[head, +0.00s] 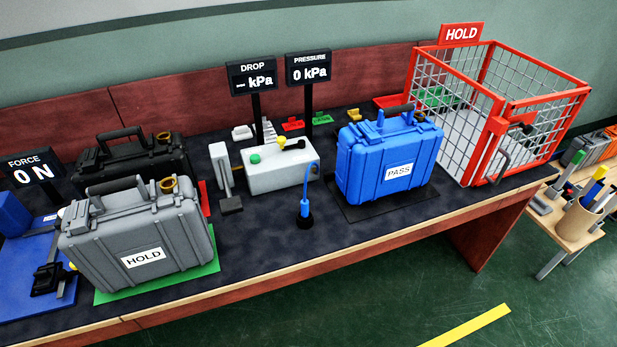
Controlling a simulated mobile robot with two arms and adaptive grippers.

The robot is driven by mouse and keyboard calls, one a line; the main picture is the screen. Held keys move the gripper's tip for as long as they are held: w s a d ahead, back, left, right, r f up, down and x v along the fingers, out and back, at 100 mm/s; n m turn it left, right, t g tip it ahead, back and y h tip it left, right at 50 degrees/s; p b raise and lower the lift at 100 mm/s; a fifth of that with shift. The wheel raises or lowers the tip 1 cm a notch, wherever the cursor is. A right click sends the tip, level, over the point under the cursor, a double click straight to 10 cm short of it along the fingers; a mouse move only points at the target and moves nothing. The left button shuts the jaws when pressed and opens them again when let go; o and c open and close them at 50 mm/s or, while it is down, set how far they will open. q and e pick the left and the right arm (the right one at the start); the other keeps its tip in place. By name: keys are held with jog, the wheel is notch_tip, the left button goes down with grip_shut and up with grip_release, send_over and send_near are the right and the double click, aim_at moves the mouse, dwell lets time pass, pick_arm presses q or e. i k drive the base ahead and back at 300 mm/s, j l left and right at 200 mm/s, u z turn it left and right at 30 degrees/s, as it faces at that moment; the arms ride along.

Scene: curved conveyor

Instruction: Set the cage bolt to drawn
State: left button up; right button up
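The red cage (497,130) with pale wire mesh stands at the right end of the bench under a red HOLD sign (461,33). A dark curved handle (497,165) sits lower on the front. The bolt is too small to tell whether it is drawn or shot. The cage front looks closed. Neither of my grippers is in view.
A blue case (388,165) labelled PASS stands just left of the cage. A grey case (140,240) labelled HOLD and a black case (130,155) stand at left. A grey tester (285,175) sits mid-bench. A pen cup (580,215) stands on the right side table.

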aim_at(527, 129)
jog(key=z, duration=1.5)
